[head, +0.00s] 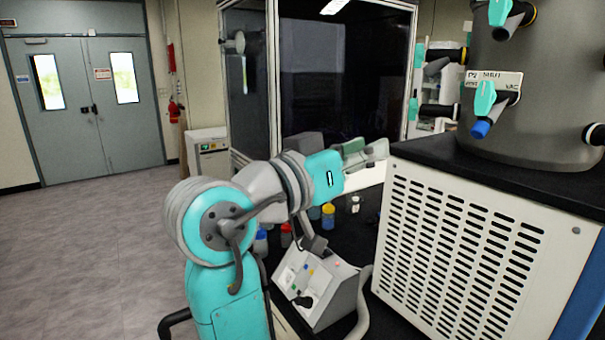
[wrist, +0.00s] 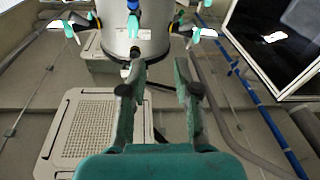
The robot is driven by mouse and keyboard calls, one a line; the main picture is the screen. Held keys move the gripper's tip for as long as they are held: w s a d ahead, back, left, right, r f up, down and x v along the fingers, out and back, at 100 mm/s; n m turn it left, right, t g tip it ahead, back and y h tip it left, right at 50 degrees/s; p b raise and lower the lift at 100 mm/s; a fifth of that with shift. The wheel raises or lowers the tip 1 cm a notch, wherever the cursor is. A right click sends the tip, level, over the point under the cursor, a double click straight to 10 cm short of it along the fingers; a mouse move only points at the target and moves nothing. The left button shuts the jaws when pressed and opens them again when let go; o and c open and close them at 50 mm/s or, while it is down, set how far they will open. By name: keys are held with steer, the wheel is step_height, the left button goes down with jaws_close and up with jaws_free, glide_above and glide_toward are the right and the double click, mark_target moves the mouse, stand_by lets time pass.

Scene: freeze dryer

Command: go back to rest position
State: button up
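My gripper (head: 372,152) is at the end of my raised teal and grey arm in the head view, left of the freeze dryer. In the wrist view my gripper (wrist: 158,78) shows two teal fingers with dark pads, spread apart, with nothing between them. The freeze dryer has a grey drum (head: 535,85) with teal-handled valves and a white slotted housing (head: 465,250). The drum also shows in the wrist view (wrist: 155,30), beyond the fingertips. My fingers appear apart from it.
A dark bench (head: 352,228) below my arm holds several small bottles, including a yellow one (head: 328,215), and a white control box (head: 318,288). A glass-fronted cabinet (head: 325,80) stands behind. Open floor (head: 90,250) lies left, toward grey double doors (head: 85,110).

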steer(key=w+d+f+n+t+y, duration=0.1)
steer(key=w+f+n+t+y, duration=0.15)
steer(key=f, duration=0.55)
steer(key=w+f+n+t+y, duration=0.15)
steer(key=f+n, duration=0.25)
steer(key=f, duration=0.4)
steer(key=w+d+f+n+t+y, duration=0.1)
steer(key=f+n+y, duration=0.15)
steer(key=f, duration=0.55)
steer(key=s+d+f+n+y, duration=0.1)
steer(key=s+f+n+y, duration=0.3)
steer(key=f, duration=0.6)
steer(key=s+d+f+n+y, duration=0.1)
steer(key=s+d+f+y, duration=0.1)
steer(key=s+f, duration=0.6)
steer(key=s+d+f+m+g+y, duration=0.1)
steer(key=s+d+f+y, duration=0.1)
steer(key=s+f, duration=0.55)
steer(key=s+d+f+g+y, duration=0.1)
steer(key=s+f, duration=0.4)
steer(key=s, duration=0.5)
steer(key=s+d+r+m, duration=0.2)
steer(key=s+r+m, duration=0.1)
steer(key=s, duration=1.5)
steer(key=shift+d+r+m+g+h, duration=0.15)
steer(key=shift+m+g+h, duration=0.2)
steer(key=shift+m, duration=0.55)
